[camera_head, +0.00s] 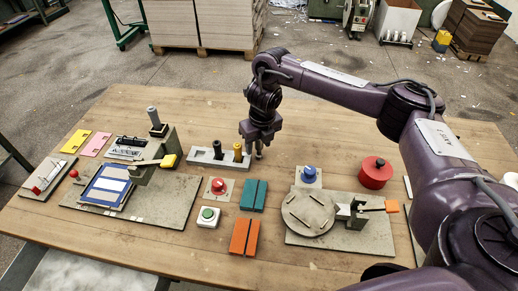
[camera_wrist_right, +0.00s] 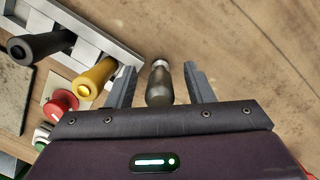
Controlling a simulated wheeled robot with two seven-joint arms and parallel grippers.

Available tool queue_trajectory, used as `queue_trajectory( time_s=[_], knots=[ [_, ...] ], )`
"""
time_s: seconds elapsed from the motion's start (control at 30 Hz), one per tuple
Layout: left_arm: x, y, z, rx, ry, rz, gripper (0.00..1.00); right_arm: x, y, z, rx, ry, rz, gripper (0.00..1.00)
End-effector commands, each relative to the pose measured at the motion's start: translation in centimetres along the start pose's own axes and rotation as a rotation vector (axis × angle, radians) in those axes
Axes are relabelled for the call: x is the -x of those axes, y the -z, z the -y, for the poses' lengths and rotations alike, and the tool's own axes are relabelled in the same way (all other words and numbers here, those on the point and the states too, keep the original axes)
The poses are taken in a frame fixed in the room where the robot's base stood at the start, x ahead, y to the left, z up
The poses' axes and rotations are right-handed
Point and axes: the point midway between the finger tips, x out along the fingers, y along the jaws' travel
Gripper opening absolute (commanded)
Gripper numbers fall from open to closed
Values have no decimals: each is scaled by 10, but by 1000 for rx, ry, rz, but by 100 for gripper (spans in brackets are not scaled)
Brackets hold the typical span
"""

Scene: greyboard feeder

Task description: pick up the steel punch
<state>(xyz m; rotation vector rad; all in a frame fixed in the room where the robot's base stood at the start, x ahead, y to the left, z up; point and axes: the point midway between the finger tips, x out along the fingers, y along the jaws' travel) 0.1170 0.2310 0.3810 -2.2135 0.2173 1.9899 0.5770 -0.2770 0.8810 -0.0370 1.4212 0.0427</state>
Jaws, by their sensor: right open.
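The steel punch (camera_wrist_right: 160,84) is a grey metal cylinder with a darker near end and a brighter far end. In the right wrist view it is between the two fingers of my right gripper (camera_wrist_right: 160,88), with a gap to each finger. My right gripper also shows in the head view (camera_head: 259,152), pointing down just right of the punch rack (camera_head: 202,157). It is open. In the head view the punch is hard to tell apart from the fingers. A black punch (camera_head: 218,147) and a yellow punch (camera_head: 238,151) stand upright in the rack. My left gripper is not in view.
The yellow punch (camera_wrist_right: 94,80) and the rack (camera_wrist_right: 104,32) are close to one finger. A red button (camera_head: 218,186), green plates (camera_head: 254,195), orange plates (camera_head: 244,237) and a round turntable fixture (camera_head: 308,213) are nearer. Bare wood lies behind the gripper.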

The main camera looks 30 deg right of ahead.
Motion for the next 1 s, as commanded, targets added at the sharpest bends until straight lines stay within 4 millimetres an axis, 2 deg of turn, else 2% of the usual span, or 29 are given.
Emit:
queue_trajectory(
  time_s=[0.07, 0.43, 0.77, 1.0],
  knots=[
    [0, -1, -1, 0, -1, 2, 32, 0, 0, 0, 0, 0, 0, 47],
    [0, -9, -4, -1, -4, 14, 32, 0, 0, 0, -1, 0, 1, 0],
    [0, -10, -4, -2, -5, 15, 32, 3, -1, 0, -1, 0, 3, 0],
    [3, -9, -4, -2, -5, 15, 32, 24, -5, 0, 0, 1, 6, 0]
  ],
)
